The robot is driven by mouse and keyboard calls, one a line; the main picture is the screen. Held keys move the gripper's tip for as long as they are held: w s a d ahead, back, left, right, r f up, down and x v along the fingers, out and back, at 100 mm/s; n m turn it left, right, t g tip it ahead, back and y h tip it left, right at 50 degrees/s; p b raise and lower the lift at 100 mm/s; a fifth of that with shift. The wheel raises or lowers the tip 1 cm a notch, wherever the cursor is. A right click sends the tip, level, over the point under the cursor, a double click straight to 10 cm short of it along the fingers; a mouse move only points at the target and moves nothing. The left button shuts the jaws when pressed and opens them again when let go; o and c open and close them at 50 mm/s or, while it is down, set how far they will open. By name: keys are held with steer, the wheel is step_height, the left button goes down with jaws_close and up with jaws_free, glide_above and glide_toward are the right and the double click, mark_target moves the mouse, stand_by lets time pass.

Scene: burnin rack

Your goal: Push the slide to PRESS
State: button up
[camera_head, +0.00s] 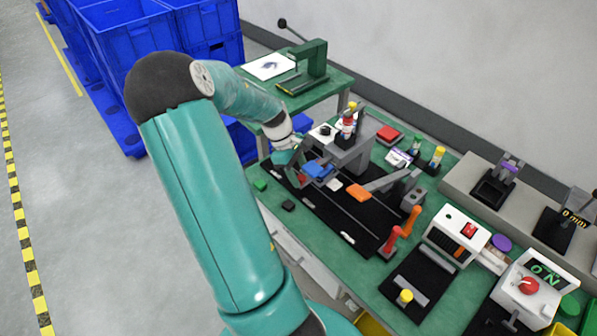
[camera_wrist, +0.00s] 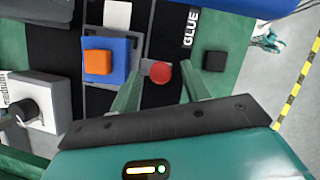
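A blue slide (camera_wrist: 121,52) carrying an orange block (camera_wrist: 98,62) sits on a black track in the wrist view. A red round knob (camera_wrist: 160,72) is at its side, joined by a light grey bar. The blue slide also shows in the head view (camera_head: 318,170), beside my gripper. My gripper (camera_wrist: 161,75) is open, with one finger on each side of the knob; I cannot tell whether they touch it. A white GLUE label (camera_wrist: 191,28) lies on the black base (camera_head: 332,212). No PRESS label is readable.
A grey press-like stand (camera_head: 350,150) is just behind the slide. An orange piece (camera_head: 359,192) with a grey arm lies right of the slide. Red and orange upright handles (camera_head: 402,232) stand at the base's right end. A small black block (camera_head: 288,205) is in front.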

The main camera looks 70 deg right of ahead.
steer(key=v, duration=1.3)
steer(key=shift+r, duration=0.4)
steer(key=shift+w, duration=0.1)
